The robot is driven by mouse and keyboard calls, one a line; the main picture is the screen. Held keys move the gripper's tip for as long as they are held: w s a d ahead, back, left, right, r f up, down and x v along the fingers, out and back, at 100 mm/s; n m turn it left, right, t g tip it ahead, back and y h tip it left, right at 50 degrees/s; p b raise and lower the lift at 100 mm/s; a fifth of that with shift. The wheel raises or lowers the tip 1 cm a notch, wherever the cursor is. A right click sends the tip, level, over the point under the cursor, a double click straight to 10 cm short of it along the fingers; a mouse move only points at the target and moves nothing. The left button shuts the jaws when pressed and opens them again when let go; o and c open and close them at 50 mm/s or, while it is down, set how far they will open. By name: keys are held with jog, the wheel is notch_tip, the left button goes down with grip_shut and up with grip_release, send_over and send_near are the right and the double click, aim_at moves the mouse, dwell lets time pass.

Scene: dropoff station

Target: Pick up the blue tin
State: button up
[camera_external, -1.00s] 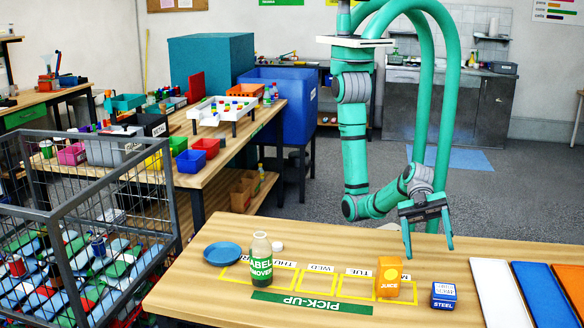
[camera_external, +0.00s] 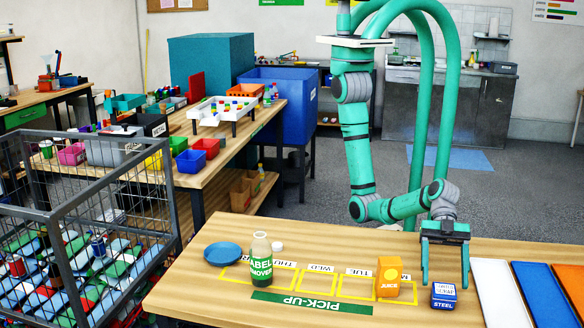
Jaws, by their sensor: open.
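The blue tin (camera_external: 444,296) stands upright on the wooden table, just right of the orange juice carton. It has a pale top and a "STEEL" label. My gripper (camera_external: 445,284) points down with its two green fingers apart. The left finger tip is close to the gap between the carton and the tin, and the right finger tip is close to the tin's right side. I cannot tell whether either finger touches the tin or is still behind it.
The orange juice carton (camera_external: 389,276) stands close left of the tin. A label remover bottle (camera_external: 261,260), a blue plate (camera_external: 222,254) and a white cap (camera_external: 277,246) are farther left. White, blue and orange panels (camera_external: 541,290) lie at right. A wire cage (camera_external: 75,215) stands left.

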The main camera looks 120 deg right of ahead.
aim_at(445, 290)
jog(key=shift+x, duration=2.15)
jog(key=shift+w+r, duration=0.1)
jog(key=shift+r, duration=0.05)
jog(key=shift+d, duration=0.1)
jog(key=c, duration=1.4)
jog(key=shift+r, duration=0.15)
